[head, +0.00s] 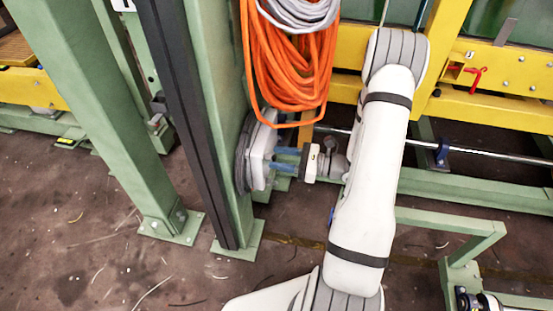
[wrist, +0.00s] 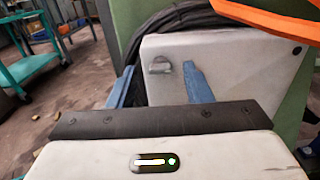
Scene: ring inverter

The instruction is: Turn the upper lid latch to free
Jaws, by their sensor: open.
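A grey lid latch (wrist: 160,66) sits on the pale lid of a box (wrist: 232,62) in the wrist view, near the lid's left side. I see only this one latch; the lower part of the lid is hidden behind my gripper's body. My gripper (wrist: 160,82) is open, its two blue fingers apart and pointing at the lid. In the picture, the latch lies between the fingers, closer to the right one. In the head view, the box (head: 259,156) is on the green post, seen edge-on, with my gripper (head: 275,160) at its face. I cannot tell whether the fingertips touch it.
An orange cable coil (head: 290,70) hangs just above the box, and its edge crosses the wrist view's top right. A dark hose (wrist: 185,20) runs behind the box. A green post (head: 232,120) carries the box. A teal cart (wrist: 30,60) stands at the left.

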